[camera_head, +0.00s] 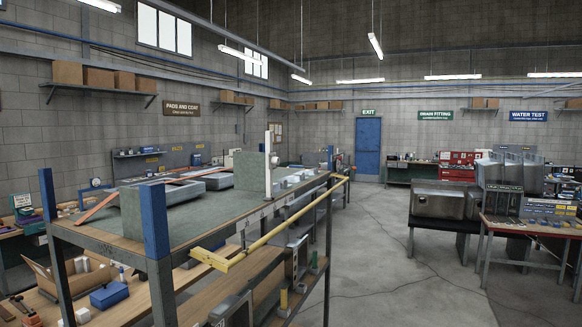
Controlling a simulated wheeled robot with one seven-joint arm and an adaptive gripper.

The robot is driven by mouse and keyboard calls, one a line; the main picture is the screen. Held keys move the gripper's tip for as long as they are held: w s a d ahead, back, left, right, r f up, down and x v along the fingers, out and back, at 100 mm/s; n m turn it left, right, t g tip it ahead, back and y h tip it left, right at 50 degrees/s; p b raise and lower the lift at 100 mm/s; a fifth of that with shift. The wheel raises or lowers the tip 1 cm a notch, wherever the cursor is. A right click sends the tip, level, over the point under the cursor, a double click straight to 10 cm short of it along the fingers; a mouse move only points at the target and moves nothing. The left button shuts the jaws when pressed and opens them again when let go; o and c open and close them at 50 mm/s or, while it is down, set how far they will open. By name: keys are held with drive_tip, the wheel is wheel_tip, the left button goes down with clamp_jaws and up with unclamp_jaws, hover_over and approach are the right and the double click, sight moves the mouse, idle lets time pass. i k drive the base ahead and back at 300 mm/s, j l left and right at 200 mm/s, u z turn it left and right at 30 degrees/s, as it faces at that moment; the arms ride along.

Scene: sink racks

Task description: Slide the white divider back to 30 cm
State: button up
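A narrow white upright (268,160), which looks like the white divider, stands near the front edge of the rack's upper deck (215,208). A small dark part shows on its upper half. It stands in front of a grey-green upright block (248,174); I cannot tell whether they touch. White tags (254,216) run along the deck's front edge, too small to read, so I cannot tell the divider's distance in centimetres. My gripper is not in view.
A yellow bar (290,220) runs along the rack's front side, its near end sticking out. Blue-capped corner posts (154,215) rise above the deck. Grey basins (205,178) lie behind. The floor (385,270) to the right is clear; a bench with sinks (437,202) stands beyond.

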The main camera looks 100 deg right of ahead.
sight(252, 172)
drive_tip(key=k+z, duration=0.1)
drive_tip(key=z, duration=0.35)
drive_tip(key=k+j+z, duration=0.1)
drive_tip(key=z, duration=0.35)
drive_tip(key=k+z, duration=0.15)
drive_tip(key=z, duration=2.15)
